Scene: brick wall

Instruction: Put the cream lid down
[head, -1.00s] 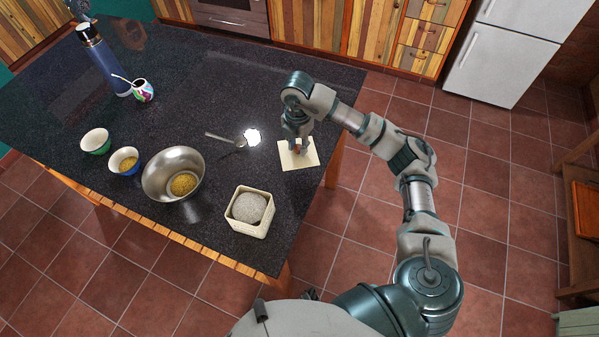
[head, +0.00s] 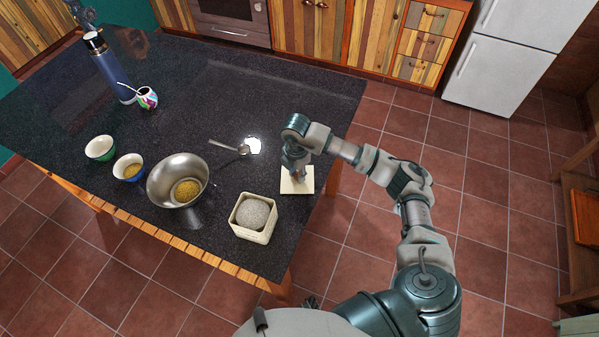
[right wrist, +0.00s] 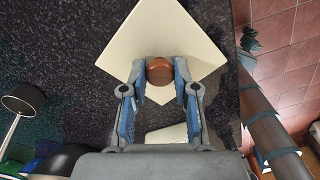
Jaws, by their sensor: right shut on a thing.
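The cream lid (head: 304,185) is a flat square plate with a round brown knob (right wrist: 159,70). My right gripper (head: 298,175) is above it, with its fingers shut on the knob from both sides, as the right wrist view shows. The lid appears level over the right part of the dark table; I cannot tell whether it touches the top. The open cream box (head: 240,231) stands to the lid's lower left, with a grey rounded content inside. My left gripper is not in view.
A spoon (head: 229,147) lies left of the lid, by a bright glare spot. A metal bowl (head: 160,190), a blue bowl (head: 120,174), a green bowl (head: 100,155), a painted cup (head: 148,99) and a blue flask (head: 112,75) stand farther left. The dark table's (head: 225,100) right edge is close to the lid.

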